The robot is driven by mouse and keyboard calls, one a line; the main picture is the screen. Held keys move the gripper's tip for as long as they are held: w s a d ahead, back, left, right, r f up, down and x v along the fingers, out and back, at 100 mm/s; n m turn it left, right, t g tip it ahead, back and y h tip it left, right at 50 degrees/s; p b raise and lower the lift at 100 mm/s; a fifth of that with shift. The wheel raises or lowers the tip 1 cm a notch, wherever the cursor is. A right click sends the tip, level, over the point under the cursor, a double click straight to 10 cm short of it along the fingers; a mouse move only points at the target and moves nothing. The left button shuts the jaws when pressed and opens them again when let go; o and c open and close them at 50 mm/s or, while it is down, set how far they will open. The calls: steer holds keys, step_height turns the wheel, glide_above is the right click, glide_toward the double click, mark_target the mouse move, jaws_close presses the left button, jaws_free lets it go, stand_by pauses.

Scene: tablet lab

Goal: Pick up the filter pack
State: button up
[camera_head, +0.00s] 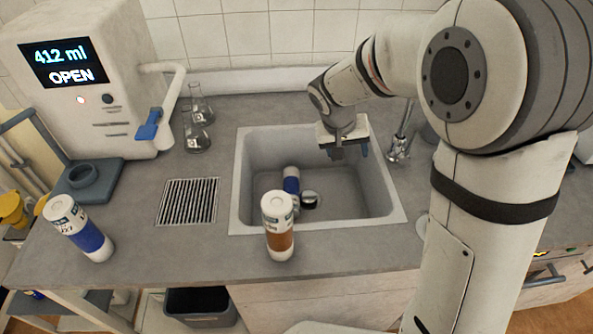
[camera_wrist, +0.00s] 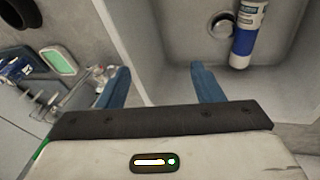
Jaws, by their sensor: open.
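Three white cylinders with coloured labels look like filter packs; I cannot tell which one is meant. A blue-banded cylinder (camera_head: 291,184) lies in the sink basin beside the drain, and it also shows in the wrist view (camera_wrist: 246,38). A brown-banded cylinder (camera_head: 278,228) stands on the counter at the sink's front edge. Another blue-banded cylinder (camera_head: 80,230) stands on the counter at the left. My gripper (camera_head: 345,150) hangs above the back right of the sink. In the wrist view its blue fingers (camera_wrist: 160,75) are apart with nothing between them.
The sink (camera_head: 240,190) has a raised rim, with a tap (camera_head: 400,145) at its right. A white dispenser (camera_head: 90,90) reading "412 ml OPEN" stands at the back left. Glass flasks (camera_head: 197,130) stand beside it. A drain grille (camera_head: 188,201) lies left of the sink.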

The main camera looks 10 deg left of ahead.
steer(key=w+a+f+n, duration=0.1)
steer(key=w+a+f, duration=0.4)
steer(key=a+f, duration=0.65)
steer(key=n+t+b, duration=0.1)
steer(key=t+b, duration=0.1)
glide_toward(288, 188)
step_height(288, 188, down, 3)
steer(key=w, duration=0.1)
steer(key=shift+h, duration=0.3)
steer(key=shift+p+x, duration=1.5)
steer(key=shift+x, duration=2.45)
steer(key=shift+d+r, duration=0.1)
steer(key=shift+d, duration=0.05)
steer(key=shift+c, duration=0.6)
steer(key=c, duration=0.7)
steer(key=shift+c, duration=1.3)
steer(key=shift+r, duration=0.15)
